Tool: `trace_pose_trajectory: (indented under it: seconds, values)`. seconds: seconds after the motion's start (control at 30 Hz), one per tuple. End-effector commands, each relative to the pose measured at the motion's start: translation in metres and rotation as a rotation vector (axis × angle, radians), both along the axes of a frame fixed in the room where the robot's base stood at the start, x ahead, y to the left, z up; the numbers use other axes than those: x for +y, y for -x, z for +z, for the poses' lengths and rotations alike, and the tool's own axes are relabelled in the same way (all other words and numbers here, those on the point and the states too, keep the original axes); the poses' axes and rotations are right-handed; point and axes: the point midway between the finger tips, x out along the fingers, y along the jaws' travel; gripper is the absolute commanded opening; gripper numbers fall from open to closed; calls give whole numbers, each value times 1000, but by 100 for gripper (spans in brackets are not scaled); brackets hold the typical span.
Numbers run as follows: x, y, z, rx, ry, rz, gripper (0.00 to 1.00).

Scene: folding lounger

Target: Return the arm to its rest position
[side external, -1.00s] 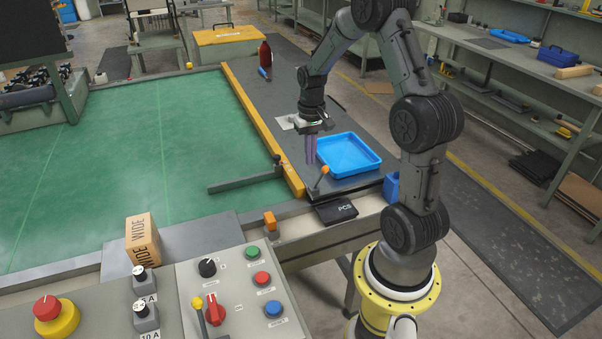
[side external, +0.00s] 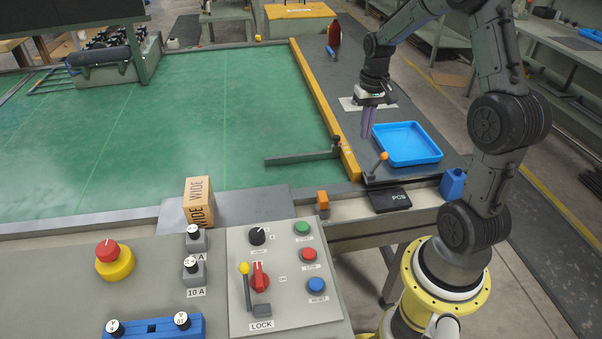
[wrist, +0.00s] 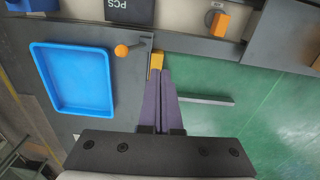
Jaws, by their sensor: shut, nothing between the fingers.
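My gripper (side external: 367,136) hangs with its purple fingers pointing down over the grey side table (side external: 345,75), just left of the blue tray (side external: 436,156). The fingers are shut with nothing between them. In the wrist view the gripper (wrist: 159,72) shows its closed fingertips in front of the end of the yellow rail. The tray (wrist: 105,88) lies to their left there, empty and apart from them. My arm is bent above the table and reaches in from the right.
An orange-knobbed lever (side external: 383,157) stands close to the fingers. A yellow rail (side external: 318,95) borders the green bed (side external: 190,130). A black PCS box (side external: 390,200) and a blue container (side external: 452,184) sit near the front edge. A control panel (side external: 285,270) fills the foreground.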

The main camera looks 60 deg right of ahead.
Motion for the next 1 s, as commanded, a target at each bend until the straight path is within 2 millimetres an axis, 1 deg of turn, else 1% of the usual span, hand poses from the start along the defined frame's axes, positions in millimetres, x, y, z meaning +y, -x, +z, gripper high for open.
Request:
trace_pose_trajectory:
  seconds: [0.03,0.07,0.1,0.17,0.2,0.23,0.27,0.3,0.37,0.4,0.47,0.5,0.6,0.63,0.7,0.8,0.9,1.0]
  values:
    - [10,-12,18,-38,28,39,0]
    - [19,-17,30,-60,44,65,0]
    - [34,-22,47,-92,63,105,0]
    - [60,-25,72,-142,92,169,0]
    - [79,-23,89,-176,110,214,0]
    - [92,-20,100,-199,120,247,0]
    - [106,-16,110,-223,129,279,0]
    - [123,-10,122,-253,141,322,0]
    - [148,4,137,-298,155,385,0]
    - [163,15,146,-328,163,428,0]
    - [184,33,156,-370,173,490,0]
    - [196,46,160,-398,178,530,0]
    - [219,79,163,-455,186,618,0]
    - [224,89,162,-469,187,639,0]
    - [232,108,157,-489,188,682,0]
    - [236,128,145,-489,186,716,0]
    - [235,137,133,-459,178,722,0]
    - [235,139,129,-446,175,730,0]
